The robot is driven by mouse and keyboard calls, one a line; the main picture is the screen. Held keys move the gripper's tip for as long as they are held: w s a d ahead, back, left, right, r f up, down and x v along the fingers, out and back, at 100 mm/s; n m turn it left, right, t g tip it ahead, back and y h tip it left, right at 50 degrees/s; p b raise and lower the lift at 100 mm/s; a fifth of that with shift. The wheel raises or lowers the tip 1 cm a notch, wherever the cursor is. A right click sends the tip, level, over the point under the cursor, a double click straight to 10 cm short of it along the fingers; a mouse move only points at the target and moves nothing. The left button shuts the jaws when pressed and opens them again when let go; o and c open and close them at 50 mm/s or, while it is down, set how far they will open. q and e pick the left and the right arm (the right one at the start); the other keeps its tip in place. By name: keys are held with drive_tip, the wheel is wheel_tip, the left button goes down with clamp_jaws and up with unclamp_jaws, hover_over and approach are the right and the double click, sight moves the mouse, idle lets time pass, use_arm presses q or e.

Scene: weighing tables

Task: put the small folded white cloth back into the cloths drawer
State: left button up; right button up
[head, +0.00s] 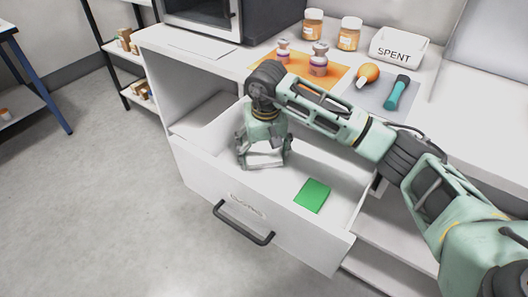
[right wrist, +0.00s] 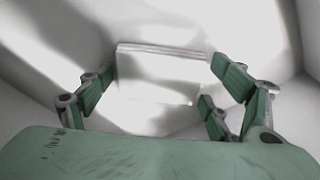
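The cloths drawer (head: 288,222) is pulled out, with a label and a dark handle on its front. My right gripper (head: 263,160) points down inside the drawer, toward its back left. Its fingers (right wrist: 162,90) are spread wide apart. The small folded white cloth (right wrist: 160,75) lies between and below the spread fingers in the right wrist view, pale against the white drawer floor. In the head view the cloth is hard to make out under the gripper. My left gripper is not in view.
A green folded cloth (head: 312,195) lies in the drawer to the right. On the counter above are an orange mat (head: 268,75) with bottles, amber jars (head: 349,34), a SPENT bin (head: 398,49), and a teal-handled tool (head: 395,95). The drawer walls stand close around my gripper.

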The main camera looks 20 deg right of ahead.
sight(265, 159)
drive_tip(key=shift+o, duration=0.9)
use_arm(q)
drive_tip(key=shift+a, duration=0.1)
use_arm(e)
drive_tip(key=shift+r, duration=0.1)
drive_tip(key=shift+r, duration=0.15)
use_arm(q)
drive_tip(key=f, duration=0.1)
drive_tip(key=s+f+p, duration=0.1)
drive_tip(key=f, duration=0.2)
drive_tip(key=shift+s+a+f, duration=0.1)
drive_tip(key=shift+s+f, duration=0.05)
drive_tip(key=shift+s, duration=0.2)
use_arm(e)
wheel_tip(265, 159, up, 12)
drive_tip(key=s, duration=0.1)
drive_tip(key=shift+s, duration=0.25)
drive_tip(key=shift+a, duration=0.1)
